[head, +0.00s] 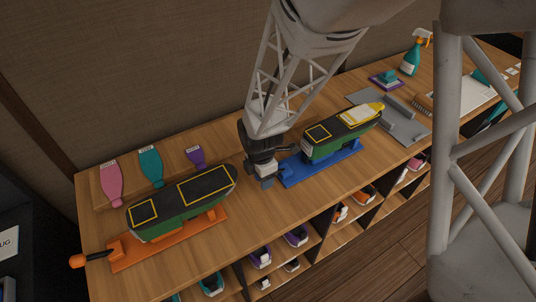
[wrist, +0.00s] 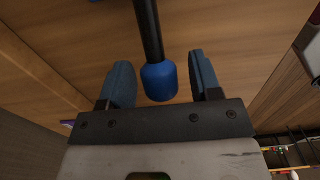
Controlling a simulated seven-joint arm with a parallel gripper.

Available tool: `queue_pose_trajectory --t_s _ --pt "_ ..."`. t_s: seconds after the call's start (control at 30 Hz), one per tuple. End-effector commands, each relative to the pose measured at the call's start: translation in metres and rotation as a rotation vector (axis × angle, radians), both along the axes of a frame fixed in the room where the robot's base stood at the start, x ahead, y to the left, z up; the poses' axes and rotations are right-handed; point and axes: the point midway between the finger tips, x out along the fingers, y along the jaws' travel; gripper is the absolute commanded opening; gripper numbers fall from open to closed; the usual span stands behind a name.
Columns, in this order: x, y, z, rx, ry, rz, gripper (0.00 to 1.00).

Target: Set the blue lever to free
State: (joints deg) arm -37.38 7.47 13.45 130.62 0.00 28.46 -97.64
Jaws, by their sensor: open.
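The blue lever shows in the wrist view as a black shaft with a blue knob (wrist: 158,82) at its end. My gripper (wrist: 159,58) is open, with one finger on each side of the knob and a visible gap on both sides. In the head view my gripper (head: 264,178) is at the left end of the blue base (head: 322,162), which carries a green and black boat-shaped body (head: 342,134). The knob is hidden behind my gripper there. I cannot read any lever position marks.
An orange base (head: 170,243) with an orange-knobbed lever (head: 78,261) and a second boat-shaped body (head: 180,202) stands at the left. Pink, teal and purple paddle-shaped pieces (head: 151,168) lie behind it. A grey tray (head: 410,122) and spray bottle (head: 411,60) are further right.

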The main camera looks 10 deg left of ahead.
Motion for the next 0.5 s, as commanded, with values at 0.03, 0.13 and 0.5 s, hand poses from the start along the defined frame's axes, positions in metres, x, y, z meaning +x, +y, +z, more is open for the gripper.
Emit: queue_pose_trajectory --t_s 0.03,0.13,0.5 --pt "-0.0001 -0.0001 -0.0018 0.0 0.0 0.0 0.58" --pt "-0.0001 -0.0001 -0.0035 0.0 0.0 0.0 0.58" --pt "0.0 0.0 -0.0038 0.0 0.0 0.0 0.44"
